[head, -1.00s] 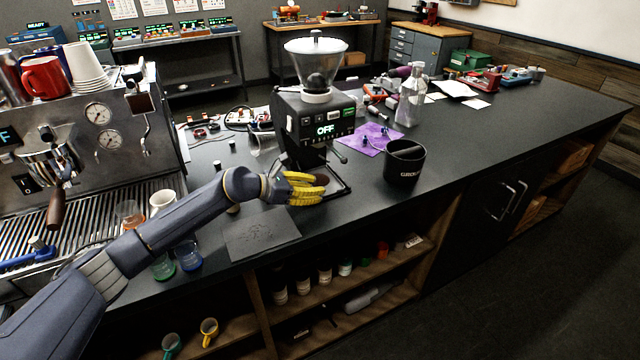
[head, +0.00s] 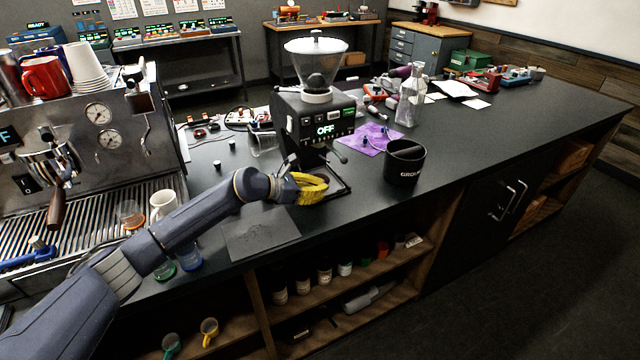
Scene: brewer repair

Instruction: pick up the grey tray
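A flat dark grey square piece (head: 262,236) with faint marks on it lies on the counter in front of my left forearm. A thin dark tray-like frame (head: 347,188) sits at the foot of the grinder (head: 315,125); I cannot tell which of the two is the grey tray. My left gripper (head: 312,188) has yellow fingers and is at the grinder's foot, over the left part of that frame. The fingers overlap in this view, so their gap and anything between them are hidden. My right gripper is out of view.
A black cup (head: 404,164) stands right of the grinder. A purple cloth (head: 372,139) and a glass bottle (head: 411,100) are behind it. The espresso machine (head: 90,130) fills the left. The counter's right half (head: 520,120) is mostly clear.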

